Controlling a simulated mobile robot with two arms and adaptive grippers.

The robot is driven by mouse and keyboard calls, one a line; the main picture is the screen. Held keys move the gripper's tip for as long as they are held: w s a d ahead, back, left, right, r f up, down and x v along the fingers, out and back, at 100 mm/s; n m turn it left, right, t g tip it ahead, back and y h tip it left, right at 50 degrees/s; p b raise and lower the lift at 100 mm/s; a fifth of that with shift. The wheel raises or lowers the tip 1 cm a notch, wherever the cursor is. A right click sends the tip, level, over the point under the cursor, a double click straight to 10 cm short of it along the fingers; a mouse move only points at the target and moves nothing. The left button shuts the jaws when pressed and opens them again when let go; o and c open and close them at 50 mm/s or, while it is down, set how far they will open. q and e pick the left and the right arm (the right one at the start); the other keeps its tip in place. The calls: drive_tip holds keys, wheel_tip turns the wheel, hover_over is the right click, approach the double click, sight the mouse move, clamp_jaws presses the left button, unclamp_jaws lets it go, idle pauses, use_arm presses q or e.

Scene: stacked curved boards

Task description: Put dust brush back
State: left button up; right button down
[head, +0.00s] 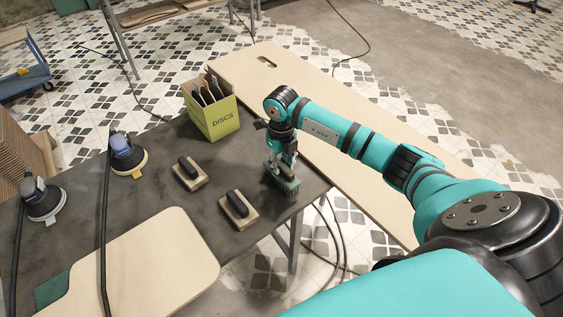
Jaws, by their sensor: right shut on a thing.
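My right gripper (284,167) points down at the right end of the dark table (130,230). It is shut on a small greenish block-shaped thing (290,184), which may be the dust brush; the fingers hide much of it. The thing is at or just above the tabletop near the edge; I cannot tell whether it touches. Two wooden blocks with dark handles lie to its left, one nearer (239,209) and one farther (190,173). My left gripper is not in view.
A green box marked DISCS (212,115) stands at the table's back edge. Two sanders (127,156) (42,201) with hoses are at the left. A pale curved board (150,265) covers the front. Another long board (330,100) lies beyond the table.

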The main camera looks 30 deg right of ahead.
drive_tip(key=c, duration=1.6)
unclamp_jaws()
drive_tip(key=shift+f, duration=0.2)
drive_tip(key=o, duration=0.5)
drive_tip(key=shift+r, duration=0.1)
drive_tip(key=shift+r, duration=0.45)
wheel_tip(320, 180, up, 11)
drive_tip(key=b, duration=0.3)
drive_tip(key=shift+r+b, duration=0.2)
drive_tip(key=shift+b, duration=0.1)
